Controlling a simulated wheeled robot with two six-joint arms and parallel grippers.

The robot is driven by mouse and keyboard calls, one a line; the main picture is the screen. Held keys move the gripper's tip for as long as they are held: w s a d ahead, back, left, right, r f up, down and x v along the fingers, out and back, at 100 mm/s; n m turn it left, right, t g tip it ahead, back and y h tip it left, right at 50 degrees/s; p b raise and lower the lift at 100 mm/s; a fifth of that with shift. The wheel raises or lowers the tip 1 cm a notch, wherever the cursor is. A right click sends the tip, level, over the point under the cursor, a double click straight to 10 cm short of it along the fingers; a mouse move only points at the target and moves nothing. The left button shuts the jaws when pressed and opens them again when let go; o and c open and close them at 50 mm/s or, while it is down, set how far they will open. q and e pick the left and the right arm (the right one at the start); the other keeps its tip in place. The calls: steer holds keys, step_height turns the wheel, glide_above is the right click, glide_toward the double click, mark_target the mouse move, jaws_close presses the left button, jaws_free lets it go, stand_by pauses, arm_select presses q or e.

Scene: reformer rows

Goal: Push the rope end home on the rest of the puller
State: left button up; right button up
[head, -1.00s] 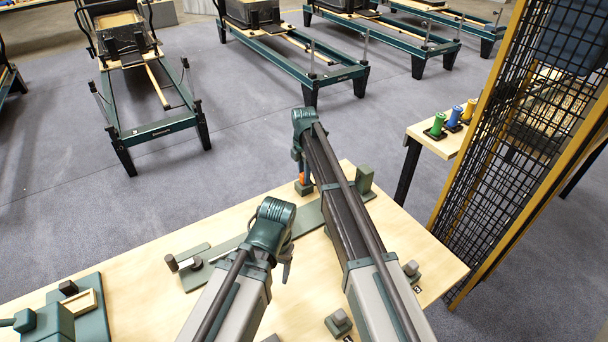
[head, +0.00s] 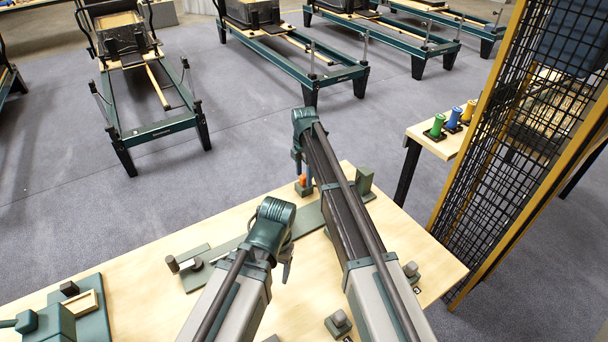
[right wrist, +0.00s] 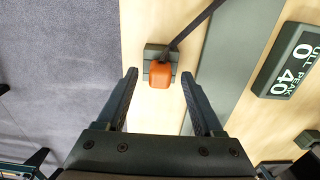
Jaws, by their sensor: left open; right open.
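The orange rope end (right wrist: 160,74) sits on a small dark rest (right wrist: 154,51) in the right wrist view, with a dark rope (right wrist: 190,27) running from it to the upper right. My right gripper (right wrist: 160,76) is open, with one finger on each side of the rope end and a gap at both sides. In the head view the rope end (head: 301,180) shows below my right gripper (head: 304,172), partly hidden by it. My left gripper (head: 287,264) is over the table, apart from the rope end; it is open. Whether the rope end is fully seated cannot be told.
A display (right wrist: 292,62) reading 0 and 40 stands right of the rest. A long green plate (right wrist: 222,60) lies between them. The wooden table (head: 140,265) also holds a green fixture (head: 88,310) at left. A mesh screen (head: 520,130) stands at right.

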mark_target(304, 176)
step_height(304, 176, up, 13)
steer(key=p, duration=1.2)
steer(key=shift+f, duration=0.1)
steer(key=s+d+m, duration=0.5)
steer(key=s+m, duration=0.3)
steer(key=s, duration=0.2)
steer(key=s+d+m, duration=0.4)
steer(key=s+m, duration=0.4)
steer(key=s, duration=0.3)
steer(key=s+d+m, duration=0.5)
steer(key=s+m, duration=0.3)
steer(key=s, duration=0.2)
steer(key=s+a+n+h, duration=0.1)
steer(key=s+a+n, duration=0.2)
steer(key=a, duration=0.8)
steer(key=shift+s+n, duration=0.4)
steer(key=shift+s, duration=0.85)
